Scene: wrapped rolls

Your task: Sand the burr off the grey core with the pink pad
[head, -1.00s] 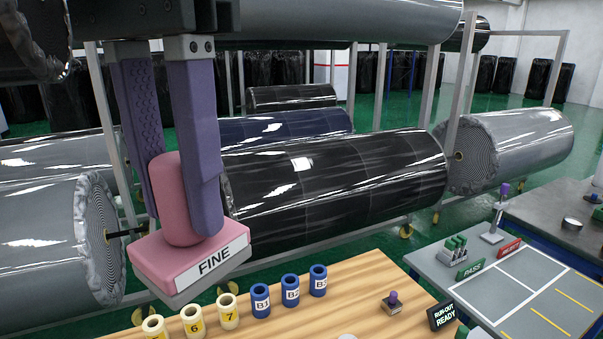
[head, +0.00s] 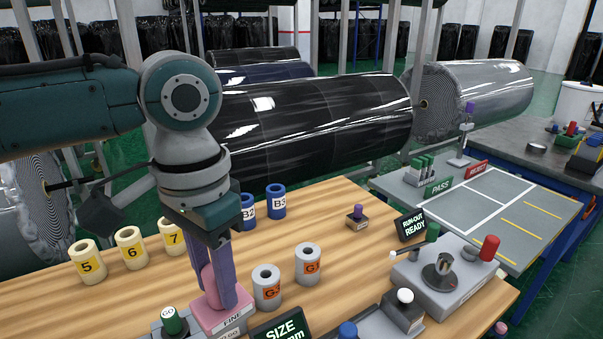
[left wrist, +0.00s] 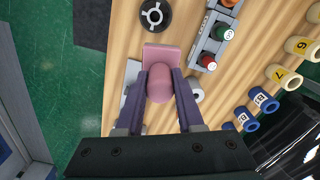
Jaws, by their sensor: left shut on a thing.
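The pink pad (head: 212,318), marked FINE, has a rounded pink handle. My left gripper (head: 222,300) is shut on that handle, with a purple finger on each side. In the left wrist view the pad (left wrist: 160,54) reaches out past the fingertips (left wrist: 160,76). Two grey cores with orange labels stand upright on the wooden table, one close to the right of the pad (head: 267,291) and one farther right (head: 308,268). I cannot make out a burr on either. Whether the pad touches the table is unclear. My right gripper is not in view.
Yellow cores (head: 131,250) and blue cores (head: 276,202) stand along the table's back edge. A green GO button (head: 172,320) and a SIZE display (head: 279,330) are near the pad. A grey fixture (head: 440,292) with a red knob stands right.

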